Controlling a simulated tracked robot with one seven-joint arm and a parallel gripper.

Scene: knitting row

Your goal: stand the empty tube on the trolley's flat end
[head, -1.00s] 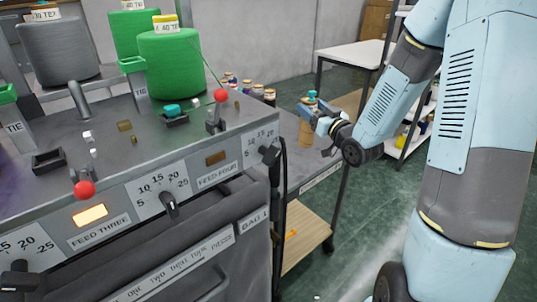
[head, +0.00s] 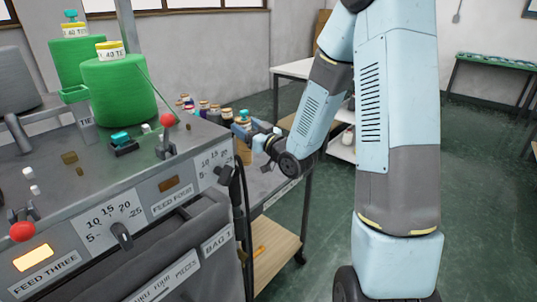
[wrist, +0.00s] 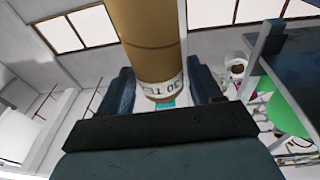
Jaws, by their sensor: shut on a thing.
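The tube (wrist: 152,45) is a brown cardboard cylinder with a white band lettered "30 TEX". It is upright in my gripper (wrist: 163,88), one dark finger on each side of it. In the head view the tube (head: 245,152) is small and partly covered by my gripper (head: 257,140). The trolley (head: 268,187) stands beside the knitting machine, with a grey top and a wooden lower shelf. The tube shows over the trolley's top; I cannot tell whether its foot touches it. The machine's corner hides part of the trolley.
Several small yarn cones (head: 203,109) stand at the trolley's far part, behind the tube. The knitting machine (head: 110,195) with upright levers and a large green cone (head: 118,90) is on the left. A pale table (head: 295,68) stands behind. Green floor is open at right.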

